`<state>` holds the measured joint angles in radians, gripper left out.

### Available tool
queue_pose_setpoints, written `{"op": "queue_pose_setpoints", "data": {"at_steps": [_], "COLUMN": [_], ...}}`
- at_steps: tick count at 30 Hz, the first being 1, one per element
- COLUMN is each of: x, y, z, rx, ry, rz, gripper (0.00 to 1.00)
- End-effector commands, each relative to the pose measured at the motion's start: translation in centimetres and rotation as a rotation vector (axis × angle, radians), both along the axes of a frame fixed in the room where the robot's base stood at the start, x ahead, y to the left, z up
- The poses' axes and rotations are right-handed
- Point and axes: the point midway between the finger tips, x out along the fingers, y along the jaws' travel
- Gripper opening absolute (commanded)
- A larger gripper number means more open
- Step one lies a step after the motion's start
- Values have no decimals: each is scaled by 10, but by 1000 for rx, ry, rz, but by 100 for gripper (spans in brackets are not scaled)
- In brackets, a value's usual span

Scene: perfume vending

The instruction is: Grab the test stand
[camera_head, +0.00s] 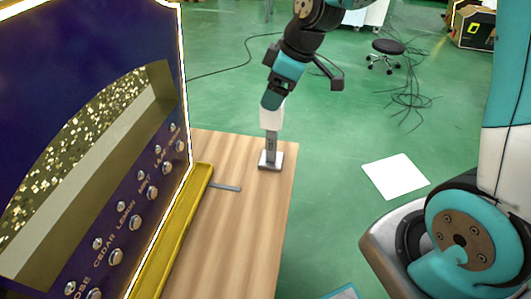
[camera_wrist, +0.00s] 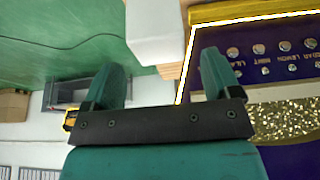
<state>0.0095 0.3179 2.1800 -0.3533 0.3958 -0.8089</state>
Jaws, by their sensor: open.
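The test stand is a grey post on a square metal base (camera_head: 271,161) with a white block (camera_head: 271,117) on top. It stands upright near the far end of the wooden table. My gripper (camera_head: 273,98) has teal fingers and is at the top of the white block. In the wrist view, my gripper (camera_wrist: 162,62) is open, with its two fingers apart. The white block (camera_wrist: 155,32) shows at and beyond the fingertips, nearer the left finger. I cannot tell whether a finger touches it. The post and base are hidden in the wrist view.
A purple vending machine (camera_head: 95,45) with labelled buttons and a yellow ledge (camera_head: 172,243) stands left of the stand. A thin grey bar (camera_head: 226,187) lies on the wooden table (camera_head: 245,240). The green floor is open to the right, with a white sheet (camera_head: 395,176) and a stool (camera_head: 388,47).

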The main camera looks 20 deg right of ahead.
Motion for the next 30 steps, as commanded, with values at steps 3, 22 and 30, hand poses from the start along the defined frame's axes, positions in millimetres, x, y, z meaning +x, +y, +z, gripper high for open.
{"op": "queue_pose_setpoints", "data": {"at_steps": [3,22,30], "x": [1,8,8], "y": [2,11,11], "z": [-12,-52,-52], "rx": [0,0,0], "ry": [4,-1,-1], "rz": [2,4,4], "gripper": [83,67,5]}}
